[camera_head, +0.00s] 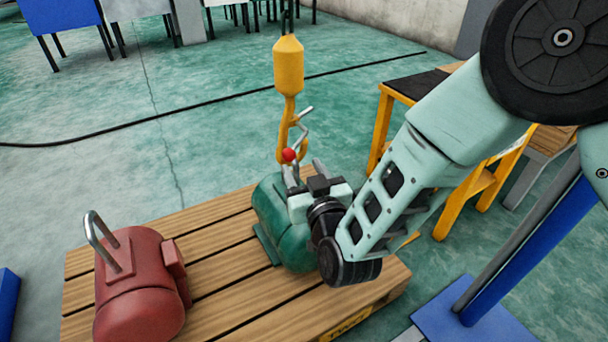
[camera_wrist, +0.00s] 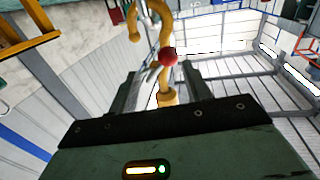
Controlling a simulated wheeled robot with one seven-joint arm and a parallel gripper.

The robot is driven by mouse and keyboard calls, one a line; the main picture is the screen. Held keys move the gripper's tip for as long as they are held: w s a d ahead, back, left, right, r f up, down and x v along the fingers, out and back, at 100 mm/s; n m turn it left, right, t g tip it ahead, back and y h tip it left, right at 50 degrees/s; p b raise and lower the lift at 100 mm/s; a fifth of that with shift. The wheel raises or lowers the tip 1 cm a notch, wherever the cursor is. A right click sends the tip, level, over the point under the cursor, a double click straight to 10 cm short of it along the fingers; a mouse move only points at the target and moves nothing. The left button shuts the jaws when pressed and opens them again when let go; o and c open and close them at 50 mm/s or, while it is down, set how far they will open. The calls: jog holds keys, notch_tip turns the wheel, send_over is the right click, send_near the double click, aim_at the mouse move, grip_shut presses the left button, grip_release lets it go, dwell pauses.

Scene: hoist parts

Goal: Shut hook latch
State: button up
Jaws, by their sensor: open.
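The yellow hoist block (camera_head: 288,66) hangs above the pallet, with a yellow hook (camera_head: 283,142) below it. A thin grey bent rod, which looks like the latch (camera_head: 303,131), sticks out to the hook's right. A red ball (camera_head: 289,155) sits low by the hook. My gripper (camera_head: 304,174) is just below the ball, above the green motor (camera_head: 268,203). In the wrist view, the hook (camera_wrist: 163,30) and red ball (camera_wrist: 168,57) appear beyond the open fingers of my gripper (camera_wrist: 161,77). Whether a finger touches the ball or latch is unclear.
A red motor (camera_head: 140,290) with a metal lifting loop stands on the wooden pallet (camera_head: 222,238) at left. A yellow-legged table (camera_head: 383,125) is behind my arm at right. Blue and white chairs stand far back. The floor left of the hoist is mostly clear, crossed by a black cable.

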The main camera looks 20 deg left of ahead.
jog(key=shift+a, duration=0.1)
grip_shut()
jog(key=c, duration=1)
grip_release()
jog(key=o, duration=1)
